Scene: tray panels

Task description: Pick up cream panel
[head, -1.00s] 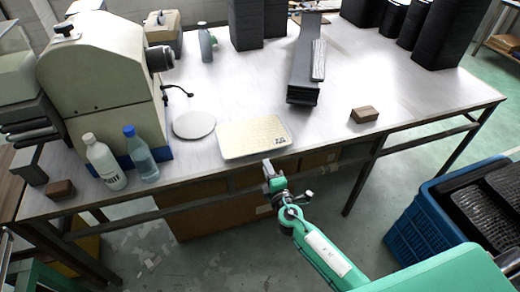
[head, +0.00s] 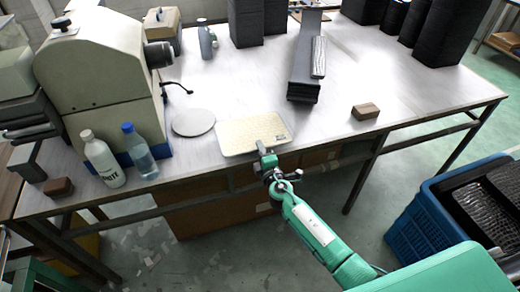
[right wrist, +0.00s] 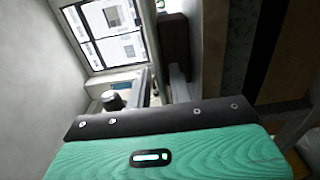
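The cream panel (head: 248,131) lies flat on the grey table near its front edge, in the head view. A small dark label is on its right front corner. My right gripper (head: 262,150) is at the panel's front edge, its tip slightly overlapping that edge in the picture. I cannot tell whether it touches the panel or whether its fingers are open. The right wrist view shows a green and black part of my gripper and no panel. My left gripper is not in view.
A round grey plate (head: 193,122) lies left of the panel, by a large beige machine (head: 95,80) and two bottles (head: 140,150). Long dark panels (head: 306,65) lie behind. A brown block (head: 365,111) is to the right. A blue crate (head: 420,220) stands at lower right.

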